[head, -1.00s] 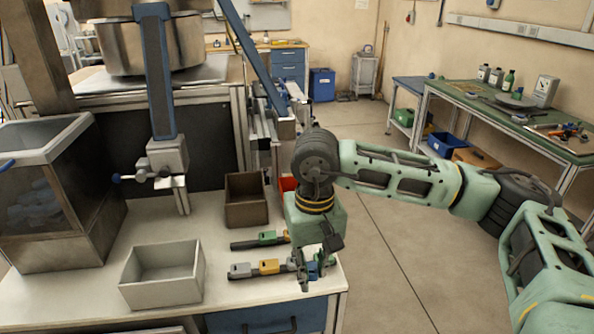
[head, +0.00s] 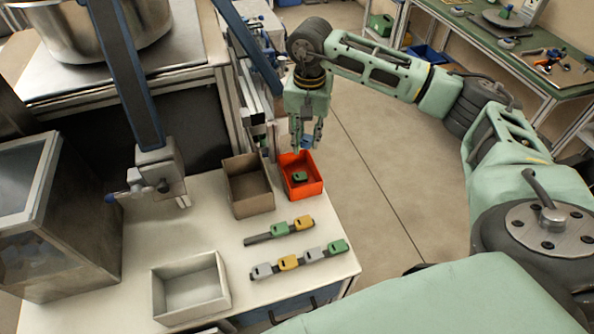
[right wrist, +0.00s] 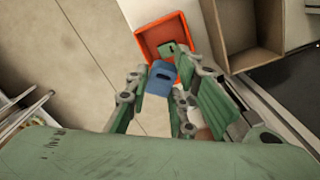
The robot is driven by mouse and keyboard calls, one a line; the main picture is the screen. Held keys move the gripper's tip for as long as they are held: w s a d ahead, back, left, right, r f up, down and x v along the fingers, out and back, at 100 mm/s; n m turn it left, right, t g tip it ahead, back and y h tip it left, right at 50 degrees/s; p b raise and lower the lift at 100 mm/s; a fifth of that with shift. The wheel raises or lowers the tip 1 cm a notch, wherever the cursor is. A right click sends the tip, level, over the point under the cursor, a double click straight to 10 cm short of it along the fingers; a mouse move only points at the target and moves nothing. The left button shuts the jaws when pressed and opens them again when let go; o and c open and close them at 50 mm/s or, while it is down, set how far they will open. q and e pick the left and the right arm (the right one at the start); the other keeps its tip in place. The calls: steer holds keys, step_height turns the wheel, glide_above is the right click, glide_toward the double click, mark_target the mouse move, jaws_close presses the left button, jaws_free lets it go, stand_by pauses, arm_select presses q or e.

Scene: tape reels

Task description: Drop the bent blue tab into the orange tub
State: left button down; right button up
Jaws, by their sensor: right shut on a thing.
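The blue tab (head: 307,142) is between the fingers of my right gripper (head: 307,138), which is shut on it. The tab also shows in the right wrist view (right wrist: 160,78), but its bend is hard to make out. The orange tub (head: 315,188) stands at the back right of the white table. In the head view the gripper points down above the tub's back edge. In the right wrist view the tub (right wrist: 146,38) lies beyond the held tab, which looks clear of it. A green tab (head: 299,177) lies inside the tub. My left gripper is not in view.
A brown box (head: 234,198) stands directly left of the tub. Two dark rails with green, yellow and grey tabs (head: 288,262) lie in front. A pale box (head: 160,296) stands at the front left. The floor right of the table is clear.

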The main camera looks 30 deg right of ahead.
step_height(320, 180, down, 4)
steer(key=shift+w+f+b, duration=0.1)
steer(key=shift+f+b, duration=0.15)
steer(key=shift+b, duration=0.55)
steer(key=shift+f, duration=0.25)
steer(key=o, duration=0.8)
